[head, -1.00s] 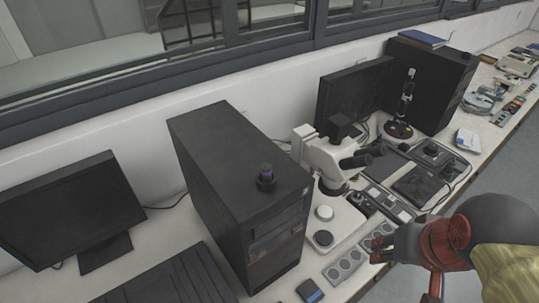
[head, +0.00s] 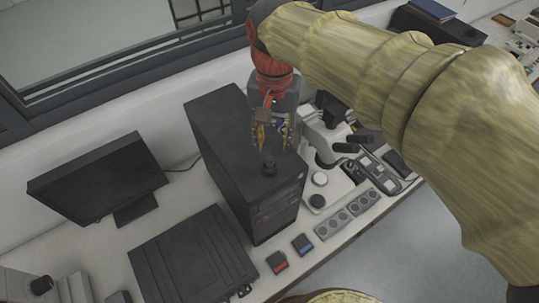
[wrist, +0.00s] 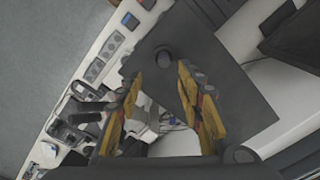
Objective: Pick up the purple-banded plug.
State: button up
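The plug (head: 269,166) is a short dark cylinder standing upright on top of the black computer tower (head: 215,115). Its purple band is hard to make out now. In the wrist view the plug (wrist: 165,58) shows as a dark round shape on the tower's top, just beyond the fingertips. My gripper (head: 272,143) points down over the tower, close above the plug and slightly behind it in the head view. Its orange-padded fingers are apart in the wrist view (wrist: 160,76), with nothing between them.
A microscope (head: 318,140) stands right of the tower. A monitor (head: 100,180) and a black ribbed case (head: 190,262) are on the left. A socket strip (head: 345,217), a red-labelled block (head: 277,262) and a blue-labelled block (head: 302,243) lie near the bench's front edge.

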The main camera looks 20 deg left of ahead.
aim_at(269, 159)
jog(key=shift+a+f+p, duration=0.2)
jog(key=shift+f, duration=1.75)
jog(key=shift+a+f+p, duration=0.15)
jog(key=shift+f, duration=1.75)
jog(key=c, duration=0.3)
grip_shut()
